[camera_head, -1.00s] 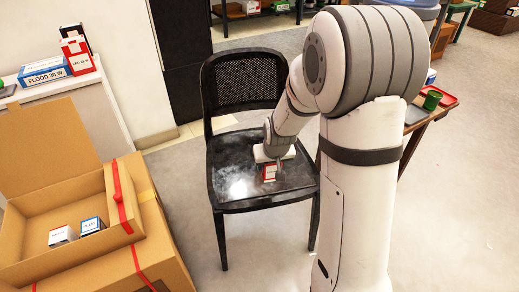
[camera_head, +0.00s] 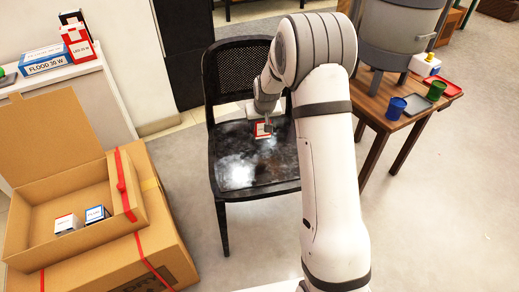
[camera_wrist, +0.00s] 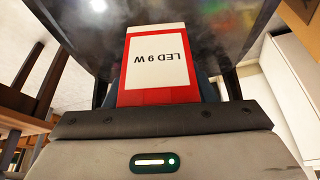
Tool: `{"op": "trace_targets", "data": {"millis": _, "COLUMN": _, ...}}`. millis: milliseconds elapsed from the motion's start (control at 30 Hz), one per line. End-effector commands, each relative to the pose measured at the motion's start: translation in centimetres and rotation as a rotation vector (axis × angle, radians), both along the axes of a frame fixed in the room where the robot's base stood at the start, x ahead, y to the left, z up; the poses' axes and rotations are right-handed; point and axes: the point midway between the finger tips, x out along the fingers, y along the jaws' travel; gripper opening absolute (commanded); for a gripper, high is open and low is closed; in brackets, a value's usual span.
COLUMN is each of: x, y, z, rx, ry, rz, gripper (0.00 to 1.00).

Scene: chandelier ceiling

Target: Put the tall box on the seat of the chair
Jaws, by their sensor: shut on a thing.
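In the head view this small red and white box (camera_head: 263,131) shows over the back part of the black chair's seat (camera_head: 242,172). My gripper (camera_head: 266,122) is shut on it, and my arm comes in from the right. The chair stands upright with a mesh backrest (camera_head: 238,75). I cannot tell whether the box touches the seat. In the wrist view the gripper's body hides the box's near end.
An open cardboard box (camera_head: 75,215) with two small boxes inside stands left of the chair. A white counter (camera_head: 75,95) holds a blue and white box (camera_head: 47,63) and a red and white box (camera_head: 76,42). A wooden table (camera_head: 385,112) with cups and trays is at right.

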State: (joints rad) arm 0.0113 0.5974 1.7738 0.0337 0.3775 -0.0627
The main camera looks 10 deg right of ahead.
Motion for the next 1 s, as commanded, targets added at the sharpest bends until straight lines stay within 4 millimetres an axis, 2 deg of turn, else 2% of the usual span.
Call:
{"op": "trace_targets", "data": {"millis": 33, "x": 0.8, "y": 0.0, "z": -0.1, "rx": 0.000, "ry": 0.001, "rz": 0.000, "gripper": 0.26}}
{"op": "trace_targets", "data": {"millis": 133, "x": 1.4, "y": 0.0, "z": -0.9, "rx": 0.000, "ry": 0.002, "rz": 0.001, "gripper": 0.26}}
{"op": "trace_targets", "data": {"millis": 333, "x": 1.4, "y": -0.1, "z": -4.2, "rx": 0.000, "ry": 0.003, "rz": 0.001, "gripper": 0.26}}
{"op": "trace_targets", "data": {"millis": 567, "x": 1.4, "y": -0.1, "z": -6.6, "rx": 0.001, "ry": 0.002, "rz": 0.000, "gripper": 0.26}}
{"op": "trace_targets", "data": {"millis": 733, "x": 1.4, "y": -0.1, "z": -9.6, "rx": 0.001, "ry": 0.003, "rz": 0.000, "gripper": 0.26}}
{"op": "trace_targets", "data": {"millis": 833, "x": 1.4, "y": -0.1, "z": -10.3, "rx": 0.000, "ry": 0.001, "rz": -0.001, "gripper": 0.26}}
{"op": "trace_targets", "data": {"millis": 1000, "x": 1.4, "y": -0.2, "z": -10.2, "rx": 0.000, "ry": 0.000, "rz": -0.001, "gripper": 0.26}}
